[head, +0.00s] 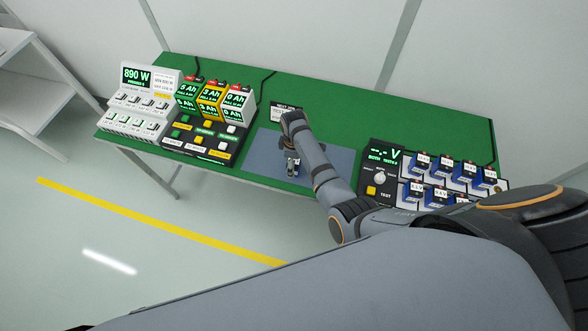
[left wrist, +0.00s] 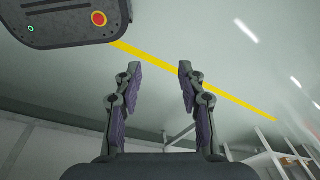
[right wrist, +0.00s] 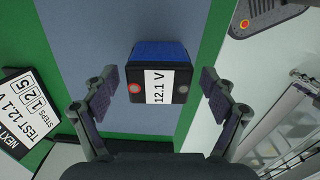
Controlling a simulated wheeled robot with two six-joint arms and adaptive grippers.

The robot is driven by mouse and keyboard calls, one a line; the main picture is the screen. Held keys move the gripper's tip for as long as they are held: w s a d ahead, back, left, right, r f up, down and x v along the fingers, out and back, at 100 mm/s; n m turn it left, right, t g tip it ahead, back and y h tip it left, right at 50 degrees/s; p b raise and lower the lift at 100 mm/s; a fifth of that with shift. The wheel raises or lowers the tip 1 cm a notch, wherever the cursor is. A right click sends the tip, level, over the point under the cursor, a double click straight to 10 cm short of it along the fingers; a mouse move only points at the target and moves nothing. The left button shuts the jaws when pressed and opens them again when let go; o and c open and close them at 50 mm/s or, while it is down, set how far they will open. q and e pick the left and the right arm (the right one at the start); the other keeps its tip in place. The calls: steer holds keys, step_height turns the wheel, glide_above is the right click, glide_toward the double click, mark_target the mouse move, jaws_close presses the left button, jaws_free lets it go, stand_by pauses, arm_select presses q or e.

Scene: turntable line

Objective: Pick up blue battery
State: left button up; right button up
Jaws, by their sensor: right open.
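A blue battery (right wrist: 158,75) with a dark top, a red and a grey terminal and a white "12.1 V" label is on the grey-blue mat (right wrist: 100,25) in the right wrist view. My right gripper (right wrist: 158,84) is open, with one finger on either side of the battery and gaps between. In the head view my right gripper (head: 291,168) is over the mat (head: 255,150), and the battery cannot be made out there. My left gripper (left wrist: 160,72) is open and empty, with floor behind it; it is not in the head view.
A voltage tester (head: 380,180) stands to the right of the mat, beside a rack of several labelled blue batteries (head: 465,172). Chargers (head: 200,135) and a power unit (head: 140,100) stand at the left. A "TEST 12.1 V" card (right wrist: 20,112) is beside the mat.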

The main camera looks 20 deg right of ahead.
step_height(320, 180, down, 2)
steer(key=shift+f+b, duration=0.2)
steer(key=shift+b, duration=0.4)
steer(key=shift+f, duration=0.15)
steer(key=shift+w, duration=0.1)
steer(key=shift+r, duration=0.2)
steer(key=shift+c, duration=0.6)
arm_select(q)
steer(key=f, duration=0.1)
steer(key=s+f, duration=0.1)
steer(key=shift+s+f, duration=0.1)
steer(key=shift+f, duration=0.3)
arm_select(e)
steer(key=c, duration=1.4)
